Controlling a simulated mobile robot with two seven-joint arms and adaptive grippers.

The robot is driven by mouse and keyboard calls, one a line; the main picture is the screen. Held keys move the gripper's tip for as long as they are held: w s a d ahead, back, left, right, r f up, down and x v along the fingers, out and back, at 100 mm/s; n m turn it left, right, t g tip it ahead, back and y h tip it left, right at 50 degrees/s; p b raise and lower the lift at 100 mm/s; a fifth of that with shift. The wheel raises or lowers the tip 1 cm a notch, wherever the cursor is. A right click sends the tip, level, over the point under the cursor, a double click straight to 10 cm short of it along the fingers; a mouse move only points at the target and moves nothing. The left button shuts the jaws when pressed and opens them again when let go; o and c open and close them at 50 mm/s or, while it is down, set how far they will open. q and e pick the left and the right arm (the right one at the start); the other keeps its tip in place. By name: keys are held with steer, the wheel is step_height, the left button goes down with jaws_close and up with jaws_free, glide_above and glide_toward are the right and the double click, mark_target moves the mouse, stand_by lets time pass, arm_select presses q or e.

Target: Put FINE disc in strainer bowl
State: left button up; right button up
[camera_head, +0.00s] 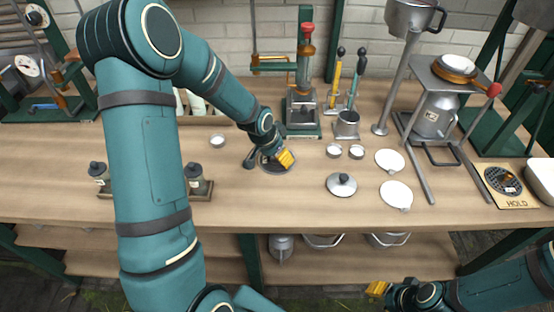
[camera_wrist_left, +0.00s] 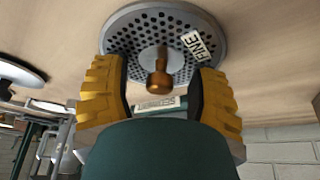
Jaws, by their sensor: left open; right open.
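The FINE disc (camera_wrist_left: 125,38) is a grey perforated plate with a brown knob (camera_wrist_left: 159,80) and a tag reading FINE. It lies flat on the bench; in the head view the disc (camera_head: 279,170) is partly hidden under my left gripper (camera_head: 280,158). My left gripper, also in the left wrist view (camera_wrist_left: 158,100), is open, with its yellow fingers on either side of the knob and a gap on each side. My right gripper (camera_head: 378,288) is low, in front of the bench. A bowl with an orange rim (camera_head: 455,70) sits on the metal stand; I cannot tell if it is the strainer bowl.
A lidded metal can (camera_head: 433,118) stands beneath the stand. A HOLD board (camera_head: 510,200) carries a dark perforated disc (camera_head: 502,180). White discs (camera_head: 396,194), small cups (camera_head: 334,151) and a knobbed lid (camera_head: 341,184) lie right of my left gripper. A green press (camera_head: 302,108) stands behind.

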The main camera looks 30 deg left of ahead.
arm_select(q)
jaws_close()
steer(key=shift+r, duration=0.1)
